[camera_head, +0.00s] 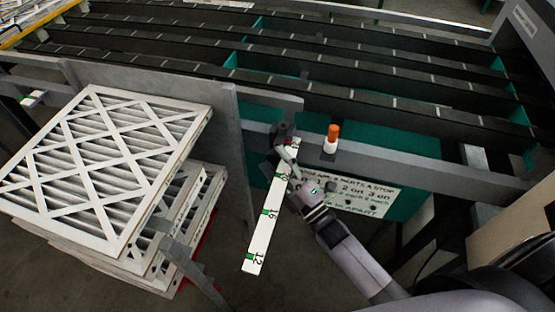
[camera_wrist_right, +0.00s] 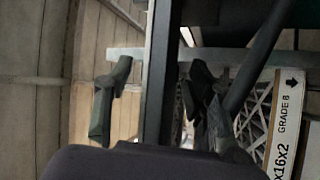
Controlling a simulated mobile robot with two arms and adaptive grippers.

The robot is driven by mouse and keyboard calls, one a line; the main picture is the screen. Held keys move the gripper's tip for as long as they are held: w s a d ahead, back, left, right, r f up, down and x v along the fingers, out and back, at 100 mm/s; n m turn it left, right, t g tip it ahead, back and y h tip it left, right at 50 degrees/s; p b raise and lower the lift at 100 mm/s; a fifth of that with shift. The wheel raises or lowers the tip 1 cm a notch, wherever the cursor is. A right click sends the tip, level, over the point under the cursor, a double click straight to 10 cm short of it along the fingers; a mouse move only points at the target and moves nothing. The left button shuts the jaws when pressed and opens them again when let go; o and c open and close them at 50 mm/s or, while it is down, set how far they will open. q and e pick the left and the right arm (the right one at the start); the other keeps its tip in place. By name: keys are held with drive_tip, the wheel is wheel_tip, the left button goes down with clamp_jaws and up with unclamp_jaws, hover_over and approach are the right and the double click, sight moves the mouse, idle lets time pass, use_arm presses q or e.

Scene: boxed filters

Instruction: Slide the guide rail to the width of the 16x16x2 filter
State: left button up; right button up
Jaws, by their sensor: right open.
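The grey guide rail (camera_head: 268,98) runs behind the filter stack, its end near the top of the white scale. The scale (camera_head: 262,228) has green marks; 12 and 16 are readable, and the upper part is partly covered by my arm. My right gripper (camera_head: 285,138) is at the rail's end. In the right wrist view its open fingers (camera_wrist_right: 158,95) stand either side of a dark upright bar (camera_wrist_right: 160,70), apparently the rail's edge; contact is unclear. The filter (camera_head: 105,170) tops a stack at left; a label (camera_wrist_right: 284,130) reading x16x2 shows in the wrist view. My left gripper is out of view.
Dark conveyor slats (camera_head: 300,60) lie behind. The floor beside the scale is clear.

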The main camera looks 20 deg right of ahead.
drive_tip(key=shift+c, duration=0.4)
clamp_jaws()
idle(0.5)
